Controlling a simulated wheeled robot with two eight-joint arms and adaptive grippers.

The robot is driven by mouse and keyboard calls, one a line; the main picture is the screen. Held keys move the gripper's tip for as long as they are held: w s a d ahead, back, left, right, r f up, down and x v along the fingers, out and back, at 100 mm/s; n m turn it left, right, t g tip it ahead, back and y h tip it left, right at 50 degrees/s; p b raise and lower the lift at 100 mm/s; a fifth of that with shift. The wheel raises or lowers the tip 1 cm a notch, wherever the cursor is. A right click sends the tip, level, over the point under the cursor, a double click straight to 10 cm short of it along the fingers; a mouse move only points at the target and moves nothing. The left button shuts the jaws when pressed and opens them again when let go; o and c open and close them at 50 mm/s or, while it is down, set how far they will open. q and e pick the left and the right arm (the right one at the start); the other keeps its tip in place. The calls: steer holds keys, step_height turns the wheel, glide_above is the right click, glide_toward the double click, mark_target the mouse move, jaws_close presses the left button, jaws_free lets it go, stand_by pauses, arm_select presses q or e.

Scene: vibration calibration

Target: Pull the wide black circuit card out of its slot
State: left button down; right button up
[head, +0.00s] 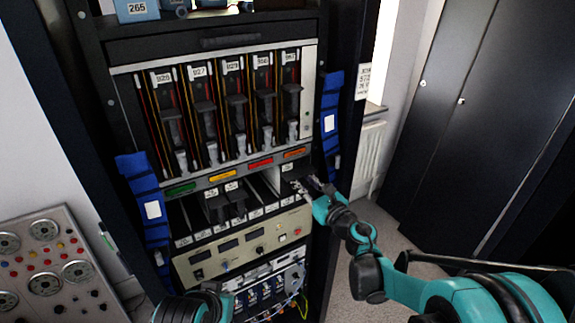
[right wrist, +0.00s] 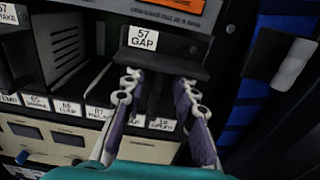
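The wide black circuit card with the white label "57 GAP" (right wrist: 142,38) sits in the right end of the lower card row. In the head view the card (head: 291,171) is partly hidden by my right gripper. My right gripper (head: 304,186) is at its front. In the right wrist view the two fingers (right wrist: 158,88) are spread apart, just below the labelled edge. A dark handle-like part of the card shows between them. I cannot tell whether the fingers touch it. Only a teal and black piece of my left arm shows at the bottom of the head view; its gripper is not seen.
Several tall cards (head: 236,105) fill the rack's upper row. Other black cards (head: 227,203) stand left in the lower row, with empty bays between. A beige instrument panel (head: 243,243) lies below. Blue holders (head: 331,120) flank the rack. A dark cabinet (head: 450,120) stands at right.

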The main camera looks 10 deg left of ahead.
jaws_close()
steer(key=shift+s+d, duration=0.45)
steer(key=shift+s, duration=0.15)
stand_by(0.6)
steer(key=shift+r+v, duration=0.2)
steer(key=shift+v, duration=1.15)
steer(key=p+v, duration=0.1)
steer(key=v, duration=2.2)
stand_by(0.3)
